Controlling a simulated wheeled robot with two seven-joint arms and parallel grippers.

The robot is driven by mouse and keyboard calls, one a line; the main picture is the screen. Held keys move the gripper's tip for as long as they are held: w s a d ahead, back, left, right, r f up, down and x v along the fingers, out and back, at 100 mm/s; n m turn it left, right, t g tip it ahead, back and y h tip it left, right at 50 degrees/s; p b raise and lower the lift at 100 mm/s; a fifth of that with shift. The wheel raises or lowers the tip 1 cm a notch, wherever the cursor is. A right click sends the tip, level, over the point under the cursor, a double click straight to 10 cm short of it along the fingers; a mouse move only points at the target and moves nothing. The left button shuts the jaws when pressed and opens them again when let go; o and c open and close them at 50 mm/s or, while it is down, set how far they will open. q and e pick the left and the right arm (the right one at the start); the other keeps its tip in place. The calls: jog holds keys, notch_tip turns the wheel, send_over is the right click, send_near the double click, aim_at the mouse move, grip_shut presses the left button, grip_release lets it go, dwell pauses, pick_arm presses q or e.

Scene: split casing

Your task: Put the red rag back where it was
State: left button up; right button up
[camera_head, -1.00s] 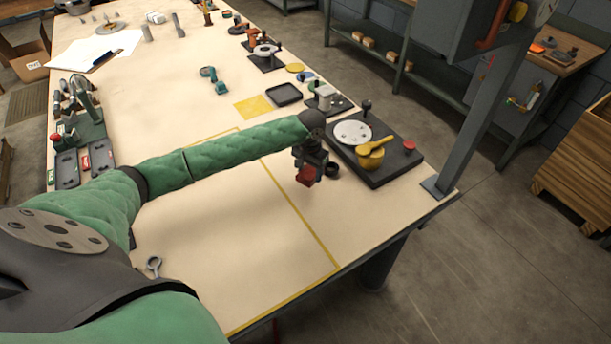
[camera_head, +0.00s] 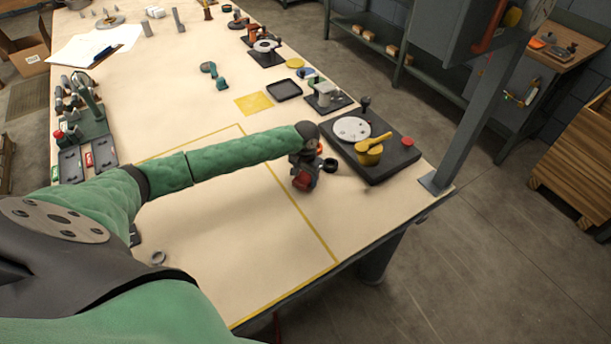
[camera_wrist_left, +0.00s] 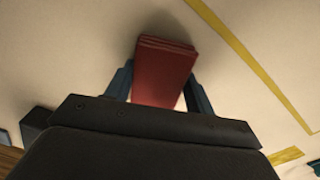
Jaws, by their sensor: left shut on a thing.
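The red rag (camera_head: 302,181) is a folded dark red pad, held in my left gripper (camera_head: 303,178) near the right side of the yellow-outlined area on the workbench (camera_head: 210,245). In the left wrist view the rag (camera_wrist_left: 166,70) sits between the two blue fingers of the left gripper (camera_wrist_left: 160,85), which are shut on its sides. Its far end sticks out past the fingertips over the pale bench top. I cannot tell whether the rag touches the bench. My right gripper is not in view.
A yellow square (camera_head: 253,103) and a black tray (camera_head: 284,90) lie farther back. The outlined area is mostly clear.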

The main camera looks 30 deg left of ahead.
aim_at(306, 175)
pick_arm(q)
jog(key=o, duration=1)
jog(key=shift+c, duration=0.2)
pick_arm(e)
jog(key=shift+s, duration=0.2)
pick_arm(q)
jog(key=shift+r, duration=0.3)
notch_tip(306, 175, up, 4)
jog(key=shift+r+b, duration=0.1)
jog(key=shift+b, duration=0.95)
notch_tip(306, 175, up, 7)
jog(key=b, duration=0.2)
jog(key=shift+r, duration=0.2)
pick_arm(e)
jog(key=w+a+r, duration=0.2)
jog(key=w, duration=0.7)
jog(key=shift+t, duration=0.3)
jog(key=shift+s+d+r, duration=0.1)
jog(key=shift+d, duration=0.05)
pick_arm(q)
jog(key=shift+d+f, duration=0.1)
